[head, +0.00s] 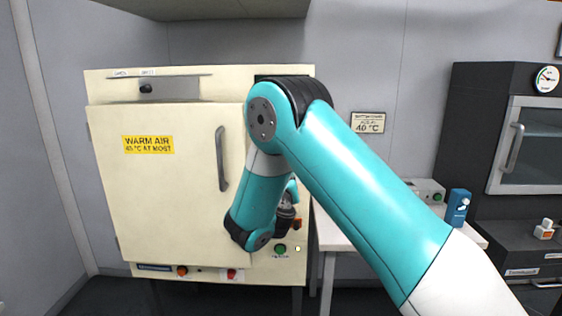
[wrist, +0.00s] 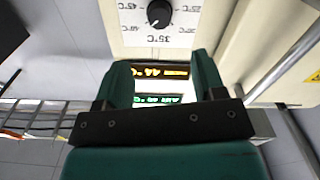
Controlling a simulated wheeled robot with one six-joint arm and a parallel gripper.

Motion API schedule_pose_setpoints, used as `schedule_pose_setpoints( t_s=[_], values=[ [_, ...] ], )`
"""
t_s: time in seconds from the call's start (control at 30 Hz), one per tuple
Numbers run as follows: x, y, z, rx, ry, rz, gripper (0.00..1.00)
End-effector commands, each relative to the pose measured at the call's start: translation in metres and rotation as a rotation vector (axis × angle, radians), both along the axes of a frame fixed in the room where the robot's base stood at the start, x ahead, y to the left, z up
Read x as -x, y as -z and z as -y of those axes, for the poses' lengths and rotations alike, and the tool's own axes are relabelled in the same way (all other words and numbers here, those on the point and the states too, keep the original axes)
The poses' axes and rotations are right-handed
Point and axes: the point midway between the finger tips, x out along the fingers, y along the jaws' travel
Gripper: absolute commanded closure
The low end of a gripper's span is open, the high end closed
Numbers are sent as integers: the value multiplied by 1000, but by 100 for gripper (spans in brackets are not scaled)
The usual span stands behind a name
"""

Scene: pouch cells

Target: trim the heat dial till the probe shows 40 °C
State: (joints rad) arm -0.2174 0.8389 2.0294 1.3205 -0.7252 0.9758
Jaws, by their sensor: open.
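The heat dial (wrist: 159,13) is a black round knob on a white scale plate at the top of the wrist view. The scale print is upside down, with 35 °C nearest my gripper; the knob's exact setting is too small to read. My gripper (wrist: 162,78) is open and empty, its two teal fingers pointing at the panel below the dial, apart from the knob. Between the fingers an orange display (wrist: 160,71) shows digits that look like 44, partly cut off. A green display (wrist: 158,99) beside it is unreadable. In the head view the arm hides the dial.
The cream warm-air cabinet (head: 165,205) has a long door handle (head: 222,158) and a yellow label (head: 148,145). A wall sign (head: 368,122) reads 40 °C. A bench with a grey box (head: 425,190) and a blue device (head: 457,206) stands right. A dark cabinet (head: 470,130) stands beyond.

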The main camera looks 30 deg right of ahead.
Motion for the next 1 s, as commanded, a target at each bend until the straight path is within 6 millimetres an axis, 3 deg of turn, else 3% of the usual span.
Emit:
schedule_pose_setpoints(
  t_s=[0.2,0.4,0.6,0.9,1.0],
  values=[
    [-42,-6,31,-1,5,3,37],
    [-71,-3,50,-1,3,2,37],
    [-85,-1,58,0,1,0,37],
    [-87,0,59,0,0,-1,37],
    [-87,0,59,-1,0,-1,57]
  ],
)
